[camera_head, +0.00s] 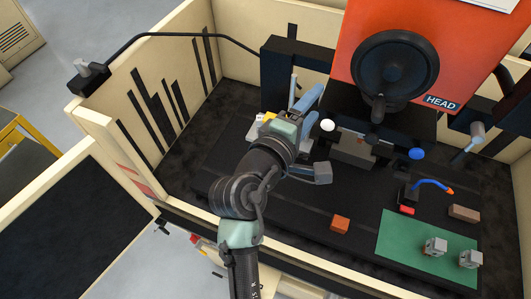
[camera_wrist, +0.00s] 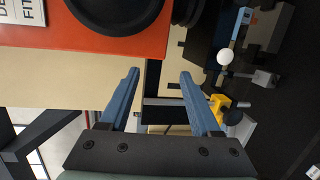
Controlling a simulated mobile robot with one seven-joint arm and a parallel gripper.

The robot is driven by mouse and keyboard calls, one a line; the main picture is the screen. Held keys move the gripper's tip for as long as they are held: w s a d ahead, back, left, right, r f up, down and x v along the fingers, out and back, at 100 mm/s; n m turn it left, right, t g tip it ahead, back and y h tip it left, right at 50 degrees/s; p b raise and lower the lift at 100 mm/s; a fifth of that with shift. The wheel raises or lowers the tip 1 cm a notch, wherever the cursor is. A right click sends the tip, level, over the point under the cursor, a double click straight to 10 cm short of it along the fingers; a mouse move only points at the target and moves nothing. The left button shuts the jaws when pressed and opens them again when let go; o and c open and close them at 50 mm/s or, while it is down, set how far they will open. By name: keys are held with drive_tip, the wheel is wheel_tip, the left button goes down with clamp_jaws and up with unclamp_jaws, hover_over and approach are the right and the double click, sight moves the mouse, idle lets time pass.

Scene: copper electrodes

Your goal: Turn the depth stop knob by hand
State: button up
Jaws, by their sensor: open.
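My gripper (camera_head: 311,105) is open with blue fingers, above the bed left of the orange head. In the wrist view my gripper (camera_wrist: 160,74) has nothing between its fingertips. No part is labelled as the depth stop knob, so I cannot tell which one it is. A yellow block (camera_wrist: 218,104) with a black round knob (camera_wrist: 232,117) shows beside the right finger in the wrist view, apparently behind it. The yellow block also shows in the head view (camera_head: 268,116), partly hidden by my arm. A large black handwheel (camera_head: 394,72) is on the orange head (camera_head: 352,40).
A white ball (camera_head: 327,124) and a blue ball (camera_head: 416,154) flank a grey vise-like block (camera_head: 352,149). An orange block (camera_head: 340,224) and a green mat (camera_head: 405,250) lie at the front. Cream walls (camera_head: 150,92) enclose the bed. The bed's front left is mostly clear.

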drive_tip(key=s+a+f+n+t+y, duration=0.1)
drive_tip(key=s+a+f+n, duration=0.25)
drive_tip(key=f+n, duration=0.6)
drive_tip(key=s+a+f+n+t+y, duration=0.1)
drive_tip(key=s+a+f+n+t, duration=0.25)
drive_tip(key=n, duration=1.05)
drive_tip(key=w+d+f+g+b, duration=0.1)
drive_tip(key=w, duration=0.7)
drive_tip(key=shift+d+g, duration=0.2)
drive_tip(key=shift+g, duration=0.15)
drive_tip(key=shift+w+d, duration=0.15)
drive_tip(key=shift+w, duration=0.1)
drive_tip(key=c, duration=1)
